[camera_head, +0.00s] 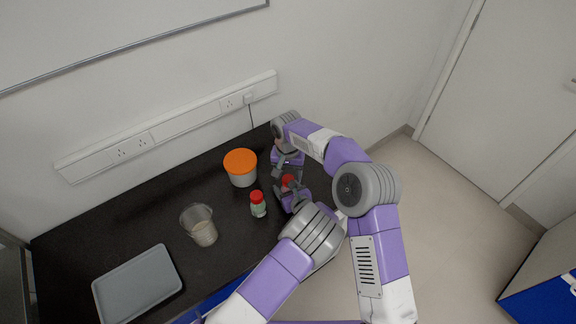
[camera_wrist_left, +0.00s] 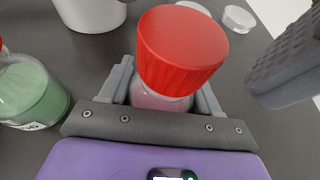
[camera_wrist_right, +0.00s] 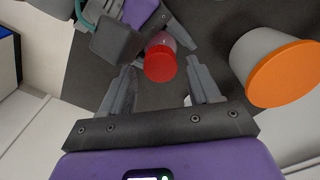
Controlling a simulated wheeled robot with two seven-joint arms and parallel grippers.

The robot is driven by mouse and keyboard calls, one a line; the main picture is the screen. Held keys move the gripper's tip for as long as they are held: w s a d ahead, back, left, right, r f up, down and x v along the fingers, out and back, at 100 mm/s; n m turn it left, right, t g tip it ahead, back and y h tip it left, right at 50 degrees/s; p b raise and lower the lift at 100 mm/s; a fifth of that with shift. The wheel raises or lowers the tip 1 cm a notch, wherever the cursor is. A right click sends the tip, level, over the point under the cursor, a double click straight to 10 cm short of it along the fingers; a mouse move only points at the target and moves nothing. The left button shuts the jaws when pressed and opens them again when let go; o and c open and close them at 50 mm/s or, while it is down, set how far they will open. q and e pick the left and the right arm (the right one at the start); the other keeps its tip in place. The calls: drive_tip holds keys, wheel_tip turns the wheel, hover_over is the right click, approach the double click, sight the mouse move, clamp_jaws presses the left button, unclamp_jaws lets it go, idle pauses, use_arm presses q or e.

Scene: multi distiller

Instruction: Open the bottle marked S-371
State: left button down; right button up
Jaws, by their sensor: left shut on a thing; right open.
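My left gripper (camera_head: 291,186) is shut on a clear bottle with pinkish contents (camera_wrist_left: 160,100) and a red cap (camera_wrist_left: 180,50). The red cap also shows in the head view (camera_head: 288,179) and the right wrist view (camera_wrist_right: 160,64). My right gripper (camera_wrist_right: 160,85) is open and empty, with the capped bottle just beyond its fingers. In the head view it is above the held bottle. A second red-capped bottle (camera_head: 258,204) with green contents stands to the left; its label shows in the left wrist view (camera_wrist_left: 30,126) but is too small to read. No S-371 marking is legible.
A grey tub with an orange lid (camera_head: 240,166) stands behind the green bottle. A clear beaker (camera_head: 200,225) and a grey tray (camera_head: 138,285) are to the left on the dark counter (camera_head: 90,222). A small white round piece (camera_wrist_left: 239,18) lies beyond the held bottle.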

use_arm(q)
drive_tip(key=shift+s+f, duration=0.1)
drive_tip(key=shift+f, duration=0.05)
use_arm(e)
drive_tip(key=shift+f, duration=1.15)
drive_tip(key=c, duration=1.1)
drive_tip(key=n, duration=0.6)
drive_tip(key=shift+r, duration=0.15)
drive_tip(key=shift+r, duration=1)
